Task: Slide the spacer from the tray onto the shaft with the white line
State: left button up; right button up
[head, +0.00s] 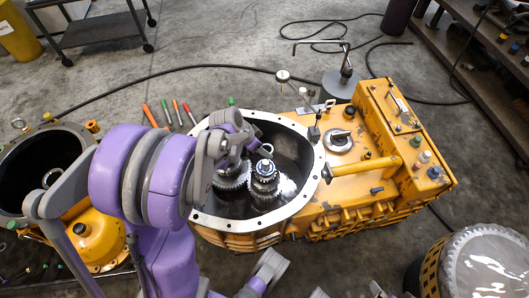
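My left gripper (254,140) hangs over the open round housing (311,176) in the head view. It looks shut on a thin pale ring, which I take to be the spacer (268,149). The ring is just above the top of the right-hand geared shaft (264,171), tilted and seemingly apart from it. A second geared shaft (230,178) stands to its left, partly hidden by my gripper. I cannot make out a white line on either shaft. My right gripper is not identifiable; only grey and purple arm parts show at the bottom edge.
The yellow transmission case (348,190) extends right of the housing. A dial gauge (283,76) on a stand (341,84) rises behind it. Coloured-handle tools (177,112) lie behind the housing. A second yellow housing (98,240) is at left, a drum (487,264) at lower right.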

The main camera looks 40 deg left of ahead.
aim_at(263, 163)
pick_arm(q)
jog(key=shift+f+b, duration=1.65)
jog(key=shift+f, duration=0.35)
jog(key=shift+f+b, duration=0.7)
jog(key=shift+f, duration=0.2)
jog(key=shift+s+a+f, duration=0.1)
jog(key=shift+f, duration=0.15)
jog(key=shift+f, duration=0.2)
jog(key=shift+f+b, duration=0.7)
jog(key=shift+f, duration=1.45)
jog(key=o, duration=1.5)
jog(key=shift+o, duration=0.3)
